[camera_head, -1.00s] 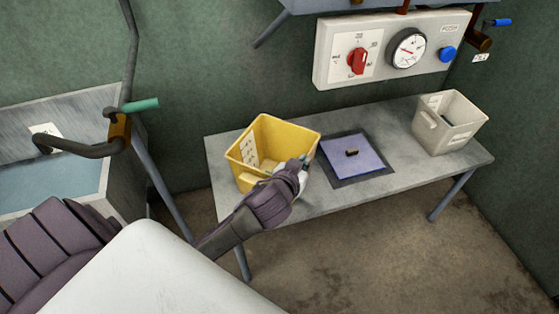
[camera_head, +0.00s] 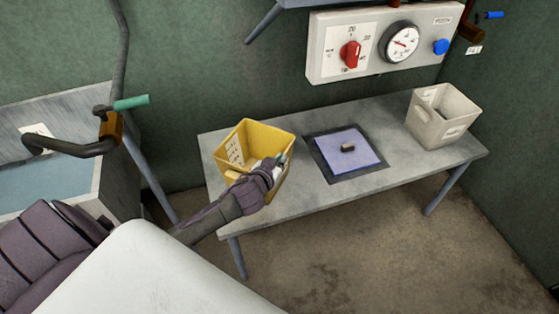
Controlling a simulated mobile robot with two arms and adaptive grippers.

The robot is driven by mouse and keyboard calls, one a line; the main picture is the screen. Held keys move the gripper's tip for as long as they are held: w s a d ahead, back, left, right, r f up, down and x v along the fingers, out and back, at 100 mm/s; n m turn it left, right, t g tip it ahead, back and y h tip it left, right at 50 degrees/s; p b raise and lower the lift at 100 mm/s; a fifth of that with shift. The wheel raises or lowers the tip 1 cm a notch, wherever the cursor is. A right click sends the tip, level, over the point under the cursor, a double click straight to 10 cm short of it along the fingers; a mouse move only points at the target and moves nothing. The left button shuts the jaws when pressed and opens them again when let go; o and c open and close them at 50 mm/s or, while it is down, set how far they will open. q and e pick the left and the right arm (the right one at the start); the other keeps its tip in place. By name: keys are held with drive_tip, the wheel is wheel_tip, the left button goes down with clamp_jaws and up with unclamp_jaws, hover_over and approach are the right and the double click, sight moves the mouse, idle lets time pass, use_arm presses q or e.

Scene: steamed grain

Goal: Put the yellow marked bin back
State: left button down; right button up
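The yellow bin (camera_head: 261,136) stands upright at the left end of the grey table (camera_head: 300,199), with a white marked label on its inner left wall. My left gripper (camera_head: 277,163) is at the bin's near right rim and appears shut on it. The fingertips are small and partly hidden, and the hand covers part of the near wall. The bin's underside is hidden, so I cannot tell for sure whether it rests fully on the table. My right gripper is not in view.
A blue-violet lid (camera_head: 347,160) with a dark handle lies in a dark frame mid-table. A beige bin (camera_head: 428,127) stands at the right end. A control panel (camera_head: 376,42) hangs above. A sink (camera_head: 52,184) with a green-handled tap (camera_head: 130,102) is at left.

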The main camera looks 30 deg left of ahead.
use_arm(q)
drive_tip(key=shift+f, duration=0.1)
drive_tip(key=c, duration=1.3)
unclamp_jaws()
